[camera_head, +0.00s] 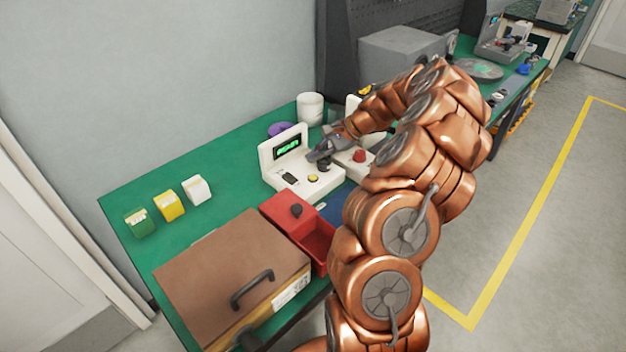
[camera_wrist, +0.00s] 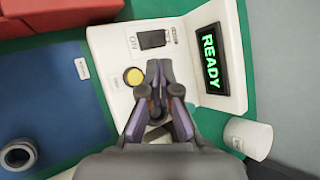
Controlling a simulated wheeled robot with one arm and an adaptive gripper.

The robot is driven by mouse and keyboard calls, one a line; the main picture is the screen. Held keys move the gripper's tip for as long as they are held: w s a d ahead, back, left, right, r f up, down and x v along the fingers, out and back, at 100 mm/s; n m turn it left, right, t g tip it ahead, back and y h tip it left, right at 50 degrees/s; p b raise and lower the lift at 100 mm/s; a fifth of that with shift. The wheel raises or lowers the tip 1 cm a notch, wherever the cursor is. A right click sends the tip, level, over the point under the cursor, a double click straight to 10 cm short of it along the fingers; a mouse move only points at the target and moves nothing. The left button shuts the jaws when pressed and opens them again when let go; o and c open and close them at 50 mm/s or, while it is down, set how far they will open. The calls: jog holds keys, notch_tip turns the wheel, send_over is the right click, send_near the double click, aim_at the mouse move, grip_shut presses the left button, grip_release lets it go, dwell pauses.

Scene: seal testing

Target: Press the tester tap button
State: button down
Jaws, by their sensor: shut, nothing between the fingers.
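The tester (camera_head: 268,157) is a white unit on the green bench with an upright panel; its screen (camera_wrist: 210,59) reads READY in green. On its base are a yellow round button (camera_head: 313,178) and a black switch (camera_head: 289,177) marked ON. The wrist view also shows the yellow button (camera_wrist: 133,76) and the switch (camera_wrist: 152,39). My gripper (camera_head: 314,157) is above the tester base, pointing down, fingers together and empty. In the wrist view its fingertips (camera_wrist: 159,66) appear just right of the yellow button, not covering it. Their height above the base is hard to judge.
A second white unit with a red button (camera_head: 359,155) stands right of the tester, partly behind my arm. A red bin (camera_head: 318,243) and a brown lidded box (camera_head: 215,262) are in front. A blue mat (camera_wrist: 50,95) and white cup (camera_wrist: 248,138) are nearby.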

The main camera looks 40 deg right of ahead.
aim_at(315, 177)
jog(key=shift+f+b, duration=0.8)
jog(key=shift+f, duration=1.4)
jog(key=shift+f, duration=0.1)
jog(key=shift+f, duration=0.3)
jog(key=shift+f+b, duration=0.4)
dwell(0.3)
jog(key=shift+r, duration=0.15)
dwell(0.3)
jog(key=shift+r+p, duration=0.4)
jog(key=shift+r, duration=0.25)
jog(key=shift+r+p, duration=1.1)
jog(key=shift+r, duration=1.45)
